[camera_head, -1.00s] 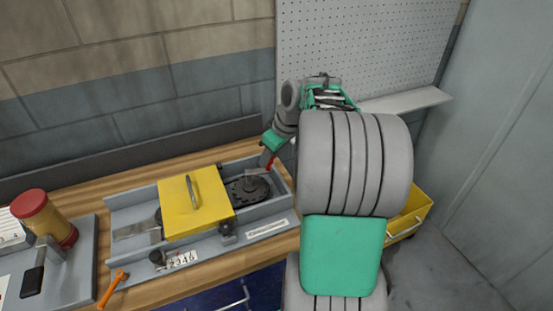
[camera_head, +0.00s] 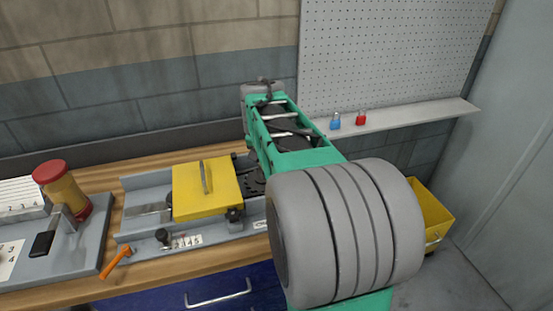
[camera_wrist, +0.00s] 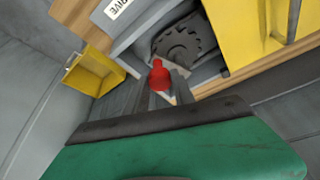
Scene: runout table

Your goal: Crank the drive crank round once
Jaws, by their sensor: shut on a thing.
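The drive crank's red handle (camera_wrist: 159,76) shows in the wrist view, between the fingers of my gripper (camera_wrist: 160,93), which is shut on it. The crank's metal arm (camera_wrist: 180,70) runs from the handle toward a dark toothed wheel (camera_wrist: 181,42). A "DRIVE" label (camera_wrist: 116,8) is on the grey housing beside the wheel. In the head view my arm covers the handle and my gripper. Only a bit of the dark wheel (camera_head: 254,184) shows beside the yellow cover (camera_head: 207,189).
The grey runout unit (camera_head: 150,185) sits on a wooden bench. A red-lidded jar (camera_head: 66,190) and an orange tool (camera_head: 115,262) are at left. A yellow bin (camera_head: 432,215) is at right. A blue padlock (camera_head: 335,121) and a red padlock (camera_head: 361,118) stand on the shelf.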

